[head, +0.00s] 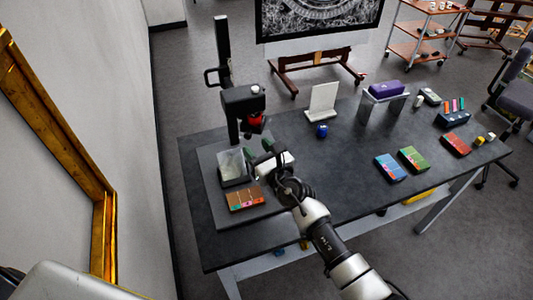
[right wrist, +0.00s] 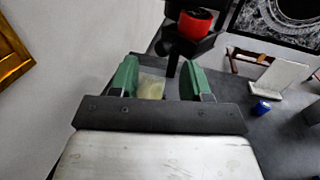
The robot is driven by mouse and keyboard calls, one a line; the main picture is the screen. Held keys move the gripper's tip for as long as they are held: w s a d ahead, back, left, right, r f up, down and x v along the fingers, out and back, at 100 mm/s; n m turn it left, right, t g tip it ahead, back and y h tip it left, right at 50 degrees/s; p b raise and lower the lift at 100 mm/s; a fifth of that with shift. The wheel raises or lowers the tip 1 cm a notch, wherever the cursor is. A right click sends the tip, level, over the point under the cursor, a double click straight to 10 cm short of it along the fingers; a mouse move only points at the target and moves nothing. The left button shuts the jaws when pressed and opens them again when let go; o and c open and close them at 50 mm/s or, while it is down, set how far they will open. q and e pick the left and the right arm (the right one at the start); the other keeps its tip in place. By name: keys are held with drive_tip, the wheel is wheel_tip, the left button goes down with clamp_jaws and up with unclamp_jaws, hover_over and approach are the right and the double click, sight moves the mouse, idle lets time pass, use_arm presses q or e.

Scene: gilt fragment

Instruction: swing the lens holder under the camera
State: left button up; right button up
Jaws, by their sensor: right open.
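A black camera (head: 243,99) sits on a tall dark column stand at the table's left end. A red cylinder (head: 254,120) with a dark flared piece below hangs under it; both also show at the top of the right wrist view (right wrist: 194,23). I cannot tell which part is the lens holder. My right gripper (head: 262,152) is just in front of and below the camera. In the right wrist view its green fingers (right wrist: 160,80) are apart, with nothing gripped. A pale translucent box (head: 233,165) stands left of it. My left gripper is not in view.
The dark table (head: 345,160) holds an orange-brown block (head: 244,198) at the stand's base, a white upright panel (head: 322,102), a small blue jar (head: 321,130) and several coloured boxes to the right. A wall with a gilt frame (head: 75,150) is at left.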

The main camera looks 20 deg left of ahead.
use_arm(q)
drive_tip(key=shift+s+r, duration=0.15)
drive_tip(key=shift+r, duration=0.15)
use_arm(e)
drive_tip(key=v, duration=0.5)
drive_tip(key=shift+s+d, duration=0.1)
drive_tip(key=shift+s, duration=0.4)
